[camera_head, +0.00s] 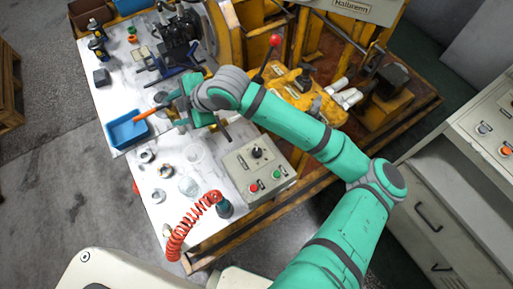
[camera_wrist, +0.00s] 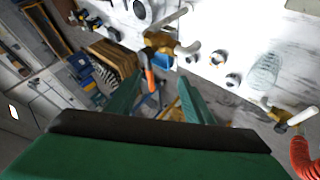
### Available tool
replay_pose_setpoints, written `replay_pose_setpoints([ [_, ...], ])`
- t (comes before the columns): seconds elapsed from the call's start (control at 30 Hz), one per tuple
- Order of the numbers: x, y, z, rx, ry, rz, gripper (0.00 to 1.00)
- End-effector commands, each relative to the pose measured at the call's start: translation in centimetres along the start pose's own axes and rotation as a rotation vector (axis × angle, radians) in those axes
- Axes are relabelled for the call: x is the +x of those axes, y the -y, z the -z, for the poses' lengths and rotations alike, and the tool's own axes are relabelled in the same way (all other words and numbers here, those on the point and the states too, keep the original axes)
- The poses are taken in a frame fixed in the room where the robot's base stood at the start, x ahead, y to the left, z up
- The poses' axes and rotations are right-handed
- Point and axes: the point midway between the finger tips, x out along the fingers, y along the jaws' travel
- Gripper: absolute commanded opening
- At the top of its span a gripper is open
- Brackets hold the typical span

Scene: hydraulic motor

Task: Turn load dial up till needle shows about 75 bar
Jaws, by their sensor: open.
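My gripper (camera_head: 178,108) is over the left part of the white bench, left of the control box. In the wrist view my gripper (camera_wrist: 161,82) has its two green fingers apart, with nothing seen held between them. The grey control box (camera_head: 240,163) sits at the bench's right side and carries a black knob (camera_head: 257,153), probably the load dial. A red button (camera_head: 253,188) and a green button (camera_head: 277,174) are below it. The knob is clear of my gripper. I see no readable gauge needle in either view.
A blue tray (camera_head: 113,140) and an orange-handled tool (camera_head: 150,115) lie near my gripper. A coiled red hose (camera_head: 190,228) stands at the bench's front. Several small metal parts lie on the bench. Yellow machinery with a red-knobbed lever (camera_head: 275,40) stands behind my arm.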

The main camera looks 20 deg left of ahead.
Motion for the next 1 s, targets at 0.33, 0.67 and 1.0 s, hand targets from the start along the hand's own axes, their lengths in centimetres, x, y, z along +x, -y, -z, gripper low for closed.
replay_pose_setpoints([
  [0.33,-5.9,9.0,-11.8,-0.111,0.323,0.424,0.47],
  [0.67,-11.4,13.0,-17.0,-0.115,0.461,0.627,0.47],
  [1.0,-9.0,15.3,-18.9,-0.112,0.465,0.639,0.47],
])
